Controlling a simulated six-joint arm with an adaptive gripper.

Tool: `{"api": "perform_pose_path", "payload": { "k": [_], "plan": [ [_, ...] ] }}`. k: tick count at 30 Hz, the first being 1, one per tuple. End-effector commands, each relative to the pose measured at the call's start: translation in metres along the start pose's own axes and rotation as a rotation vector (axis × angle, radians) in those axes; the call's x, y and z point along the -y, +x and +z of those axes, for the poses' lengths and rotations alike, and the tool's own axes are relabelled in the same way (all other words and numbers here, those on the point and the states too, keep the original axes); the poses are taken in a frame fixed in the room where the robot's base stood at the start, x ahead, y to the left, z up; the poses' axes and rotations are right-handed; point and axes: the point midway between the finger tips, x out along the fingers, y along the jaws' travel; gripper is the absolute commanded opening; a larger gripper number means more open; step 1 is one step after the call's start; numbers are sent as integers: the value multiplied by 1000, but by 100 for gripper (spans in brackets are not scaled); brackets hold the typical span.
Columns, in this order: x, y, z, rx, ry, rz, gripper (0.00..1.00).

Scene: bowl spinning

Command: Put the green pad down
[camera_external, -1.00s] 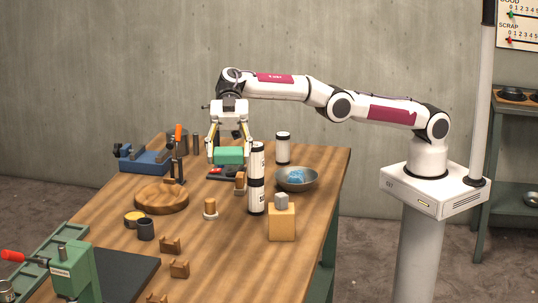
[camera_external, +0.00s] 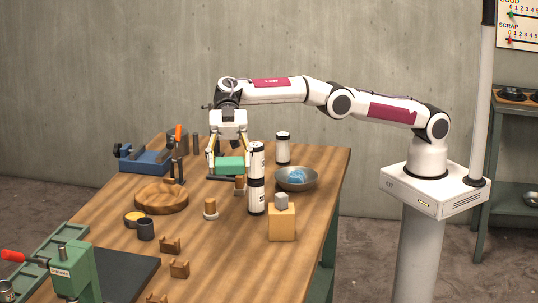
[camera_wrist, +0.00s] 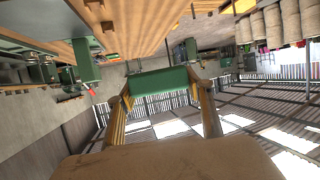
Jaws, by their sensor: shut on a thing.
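The green pad (camera_external: 230,165) is a rectangular block held between the two fingers of my gripper (camera_external: 230,166). It is low, over or on a dark flat piece (camera_external: 222,178) on the table; I cannot tell whether it touches it. In the wrist view the green pad (camera_wrist: 158,82) spans the gap between the fingertips of my gripper (camera_wrist: 160,84). My gripper is shut on it. The white cylinder in front partly borders the pad's right side.
The tall white and black cylinder (camera_external: 257,180) stands close right of the pad. A metal bowl (camera_external: 307,182) with something blue is farther right. A white jar (camera_external: 283,148) stands behind. A round wooden disc (camera_external: 160,199) and blue vise (camera_external: 146,161) are left. The wooden table's front middle (camera_external: 235,245) is clear.

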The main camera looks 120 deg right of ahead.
Motion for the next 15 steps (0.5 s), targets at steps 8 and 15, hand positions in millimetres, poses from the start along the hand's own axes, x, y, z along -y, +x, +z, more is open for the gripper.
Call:
{"api": "perform_pose_path", "payload": {
  "k": [8,15],
  "plan": [
    [-1,1,4,-1,-3,-4,30],
    [-2,2,7,-2,-4,-8,30]
  ]
}}
